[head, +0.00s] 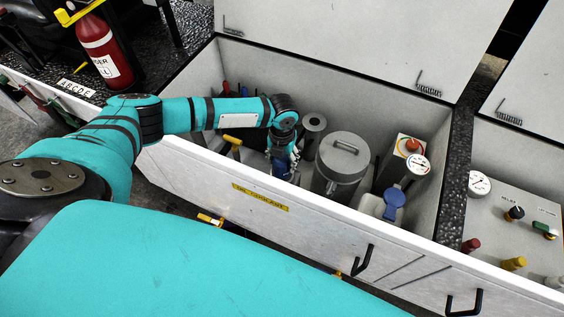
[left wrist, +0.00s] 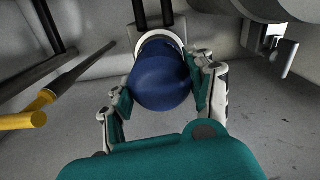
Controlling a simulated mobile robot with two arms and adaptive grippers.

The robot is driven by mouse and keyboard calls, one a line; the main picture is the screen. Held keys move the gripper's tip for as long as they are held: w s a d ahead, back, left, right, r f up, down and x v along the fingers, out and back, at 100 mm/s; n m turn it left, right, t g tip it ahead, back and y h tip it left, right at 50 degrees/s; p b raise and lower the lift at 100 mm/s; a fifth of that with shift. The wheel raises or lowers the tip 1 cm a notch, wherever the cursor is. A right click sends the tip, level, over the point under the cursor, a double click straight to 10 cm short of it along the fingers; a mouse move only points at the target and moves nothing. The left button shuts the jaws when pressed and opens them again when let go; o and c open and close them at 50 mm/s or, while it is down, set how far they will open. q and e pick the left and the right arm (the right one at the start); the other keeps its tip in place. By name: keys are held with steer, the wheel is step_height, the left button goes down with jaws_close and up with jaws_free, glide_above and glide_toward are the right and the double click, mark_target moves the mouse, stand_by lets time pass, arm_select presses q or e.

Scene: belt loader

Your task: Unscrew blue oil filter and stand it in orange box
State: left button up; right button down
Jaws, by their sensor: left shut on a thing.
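The blue oil filter (left wrist: 163,76) is in the middle of the left wrist view, with a pale ring at its far end and dark pipes above it. My left gripper (left wrist: 165,92) has one finger on each side of the filter and is shut on it. In the head view my left gripper (head: 282,158) reaches down into the open compartment, and a bit of the blue filter (head: 281,170) shows below it. I cannot tell whether the filter is still joined to its mount. No orange box shows in either view. My right gripper is not in view.
A grey lidded canister (head: 341,163) and a smaller grey cylinder (head: 313,132) stand right of the gripper. A yellow-handled dipstick (head: 232,140) is close on its left; its yellow handle (left wrist: 22,120) shows in the wrist view. A blue-capped container (head: 394,202) and gauge (head: 418,164) stand further right.

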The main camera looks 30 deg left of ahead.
arm_select(q)
steer(key=n+p, duration=0.1)
steer(key=n, duration=0.1)
steer(key=n+p, duration=0.2)
steer(key=n, duration=0.1)
steer(key=n+p, duration=0.1)
steer(key=n, duration=0.1)
steer(key=shift+r+n, duration=0.3)
steer(key=shift+n+p, duration=0.6)
steer(key=shift+n, duration=0.2)
steer(key=shift+f+n, duration=0.2)
steer(key=shift+n, duration=0.3)
steer(key=shift+f+n, duration=0.1)
steer(key=shift+n, duration=0.2)
